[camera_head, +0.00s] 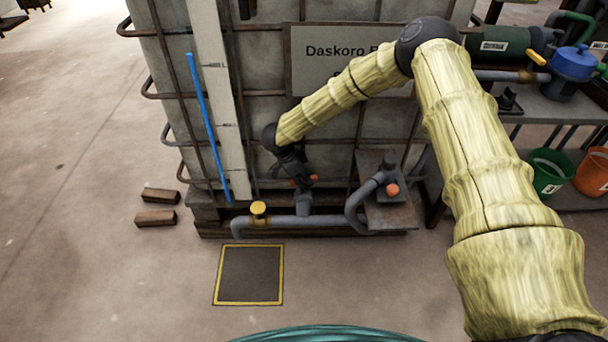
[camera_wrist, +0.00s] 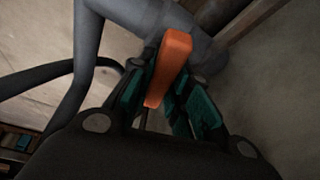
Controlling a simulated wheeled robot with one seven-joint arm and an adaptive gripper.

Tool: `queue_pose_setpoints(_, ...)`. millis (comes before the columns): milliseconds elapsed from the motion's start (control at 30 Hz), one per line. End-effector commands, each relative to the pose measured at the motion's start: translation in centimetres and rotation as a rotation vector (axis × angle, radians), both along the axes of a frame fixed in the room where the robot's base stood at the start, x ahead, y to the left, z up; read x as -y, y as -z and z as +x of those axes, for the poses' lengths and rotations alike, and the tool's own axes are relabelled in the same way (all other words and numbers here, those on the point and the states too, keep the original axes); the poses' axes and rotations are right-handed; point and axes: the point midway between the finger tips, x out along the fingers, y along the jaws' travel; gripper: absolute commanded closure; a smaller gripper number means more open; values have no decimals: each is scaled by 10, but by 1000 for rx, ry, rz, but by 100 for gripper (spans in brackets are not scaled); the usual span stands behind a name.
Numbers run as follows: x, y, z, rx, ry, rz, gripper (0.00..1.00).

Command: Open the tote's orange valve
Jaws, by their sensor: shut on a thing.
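The tote (camera_head: 272,90) is a large pale tank in a rusty cage, standing in the middle of the head view. Its orange valve handle (camera_wrist: 172,62) shows large in the wrist view as a flat orange lever on a grey pipe fitting (camera_wrist: 160,22). My gripper (camera_wrist: 168,100) has its teal-padded fingers on both sides of the lever and is shut on it.
A grey pipe (camera_head: 280,222) with a yellow knob (camera_head: 258,208) runs along the tote's foot. An orange-red knob (camera_head: 392,190) sits on a pipe to the right. A yellow-edged floor plate (camera_head: 249,275) lies in front. Two wooden blocks (camera_head: 156,218) lie left. Green (camera_head: 550,172) and orange (camera_head: 592,172) buckets stand right.

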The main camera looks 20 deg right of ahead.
Motion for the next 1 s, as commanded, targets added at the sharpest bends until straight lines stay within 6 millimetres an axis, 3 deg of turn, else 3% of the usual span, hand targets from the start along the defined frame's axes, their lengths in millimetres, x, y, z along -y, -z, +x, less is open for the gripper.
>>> queue_pose_setpoints(33,0,-6,-1,-1,-45,0,100)
queue_pose_setpoints(1000,-1,-4,-1,-1,-963,0,100)
